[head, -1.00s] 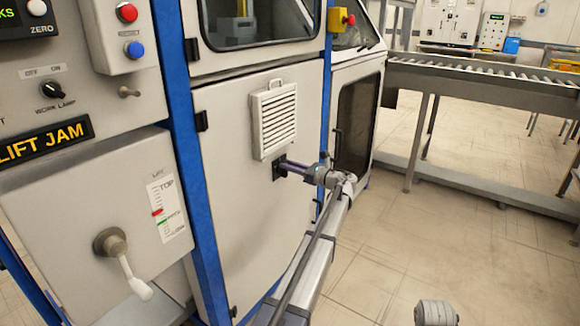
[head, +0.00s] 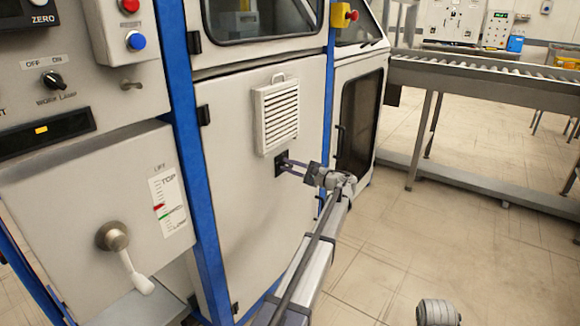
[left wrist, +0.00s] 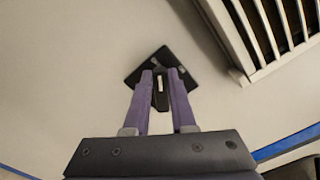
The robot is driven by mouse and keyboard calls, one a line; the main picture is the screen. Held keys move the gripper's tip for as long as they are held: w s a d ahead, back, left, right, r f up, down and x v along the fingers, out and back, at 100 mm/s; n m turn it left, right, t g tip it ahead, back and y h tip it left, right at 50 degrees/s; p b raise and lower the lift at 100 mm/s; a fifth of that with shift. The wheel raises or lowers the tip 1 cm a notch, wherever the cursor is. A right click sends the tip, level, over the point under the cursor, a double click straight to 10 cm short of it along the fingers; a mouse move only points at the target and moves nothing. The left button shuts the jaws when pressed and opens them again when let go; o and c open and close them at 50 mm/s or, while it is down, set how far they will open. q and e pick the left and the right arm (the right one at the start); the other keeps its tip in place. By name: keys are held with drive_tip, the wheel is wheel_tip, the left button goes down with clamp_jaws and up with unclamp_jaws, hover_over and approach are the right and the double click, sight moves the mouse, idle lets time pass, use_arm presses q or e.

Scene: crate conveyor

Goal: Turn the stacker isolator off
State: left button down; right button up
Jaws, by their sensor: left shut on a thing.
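The stacker isolator is a small black rotary knob with a white mark (left wrist: 160,84) on a black square plate (head: 280,164). It sits on the pale cabinet door, below the louvred vent. The plate also shows in the left wrist view (left wrist: 133,77), where it looks tilted like a diamond. My left gripper (head: 286,163) reaches the plate from the right. In the left wrist view its two purple fingers (left wrist: 160,87) are on either side of the knob, shut on it. The fingers partly hide the plate.
The louvred vent (head: 276,114) is just above the plate. A lift lever (head: 128,262) and work lamp switch (head: 53,81) are on the left panels. A red button on a yellow box (head: 346,15) is above. A roller conveyor (head: 480,80) stands at the right; open floor lies before it.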

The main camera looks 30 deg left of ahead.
use_arm(q)
drive_tip(key=n, duration=0.2)
drive_tip(key=f+n, duration=0.1)
drive_tip(key=shift+s+n+b, duration=0.25)
drive_tip(key=shift+n+b, duration=0.05)
drive_tip(key=shift+b, duration=0.05)
drive_tip(key=shift+f+n+b, duration=0.25)
drive_tip(key=shift+n+b, duration=0.05)
drive_tip(key=shift+n, duration=1.3)
drive_tip(key=c, duration=0.7)
unclamp_jaws()
drive_tip(key=shift+c, duration=0.2)
drive_tip(key=d, duration=0.7)
drive_tip(key=shift+s+d, duration=0.35)
